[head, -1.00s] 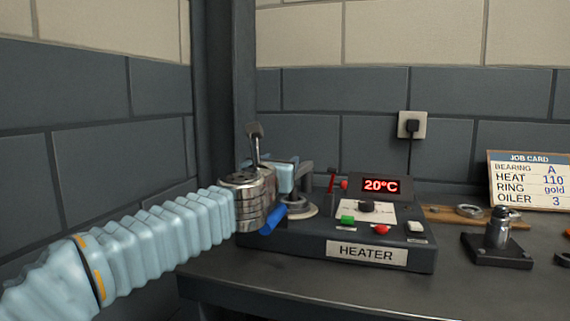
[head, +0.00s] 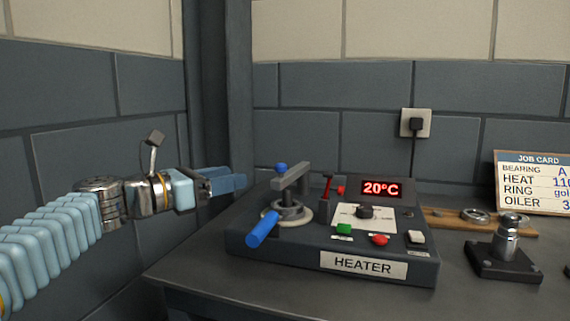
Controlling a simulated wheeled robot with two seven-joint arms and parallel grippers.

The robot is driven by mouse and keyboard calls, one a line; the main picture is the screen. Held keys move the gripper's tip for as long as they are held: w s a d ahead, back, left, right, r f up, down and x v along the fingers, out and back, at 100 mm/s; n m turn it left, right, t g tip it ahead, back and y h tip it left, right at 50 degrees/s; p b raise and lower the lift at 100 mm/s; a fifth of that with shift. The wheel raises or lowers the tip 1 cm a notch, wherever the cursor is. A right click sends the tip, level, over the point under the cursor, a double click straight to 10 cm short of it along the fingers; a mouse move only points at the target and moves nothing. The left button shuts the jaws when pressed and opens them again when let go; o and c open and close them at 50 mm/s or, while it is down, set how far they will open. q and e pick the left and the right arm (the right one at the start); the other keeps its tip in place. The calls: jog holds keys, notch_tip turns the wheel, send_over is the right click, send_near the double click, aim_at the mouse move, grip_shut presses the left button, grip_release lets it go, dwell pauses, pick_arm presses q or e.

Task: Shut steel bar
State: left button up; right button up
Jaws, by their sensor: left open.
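The heater (head: 400,268) stands on the bench, its display reading 20°C. On its left part a grey steel bar (head: 292,177) sits raised above a round metal ring (head: 289,213), slanting up to the right. A blue handle (head: 262,229) sticks out towards me at the heater's front left. I cannot tell whether the bar is fully closed. My left gripper (head: 242,183) is open and empty, to the left of the bar and apart from it, fingers pointing right. My right gripper is not in view.
A red lever (head: 327,186) stands right of the bar. Green (head: 344,229) and red (head: 380,239) buttons are on the panel. A dark post (head: 220,100) rises behind the gripper.

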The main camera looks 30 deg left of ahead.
aim_at(276, 168)
pick_arm(q)
jog(key=p+x, duration=0.1)
jog(key=x, duration=1.2)
jog(key=shift+w+d+p, duration=0.15)
jog(key=shift+w+p, duration=0.15)
grip_shut()
